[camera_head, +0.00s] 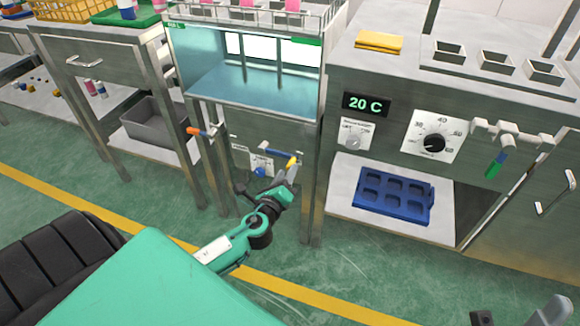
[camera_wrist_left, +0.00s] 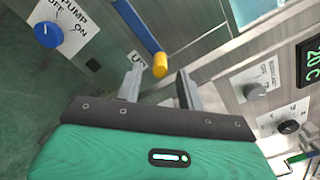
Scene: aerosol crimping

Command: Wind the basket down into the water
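The wire basket (camera_head: 315,20) holds several pink-topped cans and sits at the top of the tank, above the blue water (camera_head: 250,90) behind the glass. Below the tank is a crank with a blue arm (camera_head: 274,153) and a yellow handle (camera_head: 292,162); both also show in the left wrist view, as the blue arm (camera_wrist_left: 138,25) and yellow handle (camera_wrist_left: 160,65). My left gripper (camera_wrist_left: 160,85) is open, with its fingertips just short of the handle and on either side of it. Grey fingers of my right gripper (camera_head: 517,316) show apart at the bottom right edge.
A blue pump knob (camera_wrist_left: 46,34) is close to the left of the crank. An orange-handled valve (camera_head: 200,131) sits left of it. To the right are a 20 C display (camera_head: 366,104), a dial (camera_head: 433,142) and a blue tray (camera_head: 393,195) on a low shelf.

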